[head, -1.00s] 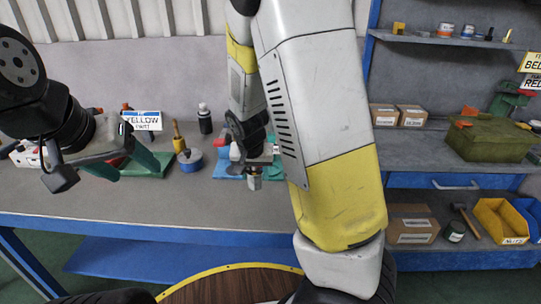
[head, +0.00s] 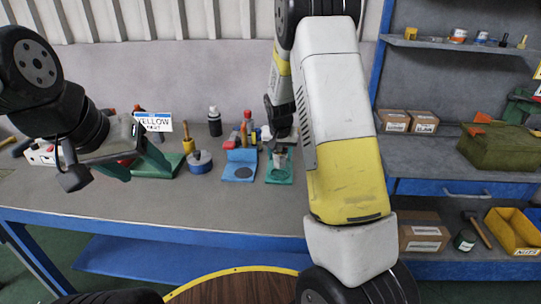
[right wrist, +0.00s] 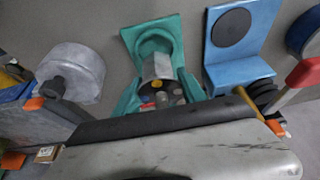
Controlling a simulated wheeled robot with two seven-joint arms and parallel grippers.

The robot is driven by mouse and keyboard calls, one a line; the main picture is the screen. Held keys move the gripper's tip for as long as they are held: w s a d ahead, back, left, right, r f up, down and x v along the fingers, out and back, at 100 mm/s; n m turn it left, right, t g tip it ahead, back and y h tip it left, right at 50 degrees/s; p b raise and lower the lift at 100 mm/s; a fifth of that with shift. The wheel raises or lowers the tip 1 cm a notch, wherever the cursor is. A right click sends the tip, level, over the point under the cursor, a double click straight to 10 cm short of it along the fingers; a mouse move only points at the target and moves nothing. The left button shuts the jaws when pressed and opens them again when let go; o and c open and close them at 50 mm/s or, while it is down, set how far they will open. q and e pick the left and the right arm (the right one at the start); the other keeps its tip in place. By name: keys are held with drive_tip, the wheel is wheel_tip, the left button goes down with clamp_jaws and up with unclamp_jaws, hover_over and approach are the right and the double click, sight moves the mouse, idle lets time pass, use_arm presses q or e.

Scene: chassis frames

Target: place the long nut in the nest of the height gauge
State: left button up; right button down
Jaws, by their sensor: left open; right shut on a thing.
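The long nut (head: 280,161) is a grey metal piece in my right gripper (head: 281,148). It also shows in the right wrist view (right wrist: 158,68), between two teal fingers that are shut on it. It stands in front of a teal stand (head: 271,178), seen behind it in the right wrist view (right wrist: 152,30). A blue stand (head: 238,157) with a dark round pad is beside it. I cannot tell surely which stand is the height gauge, or whether the nut touches the teal one. My left gripper (head: 137,165) is open and empty over the bench's left part.
A large grey round part (right wrist: 72,68) is beside the teal stand in the wrist view. The bench front is clear.

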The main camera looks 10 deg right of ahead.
sight(280, 163)
drive_tip(key=shift+s+f, duration=0.1)
drive_tip(key=shift+f, duration=1.55)
drive_tip(key=shift+f, duration=0.1)
drive_tip(key=c, duration=0.7)
unclamp_jaws()
drive_tip(key=shift+o, duration=0.2)
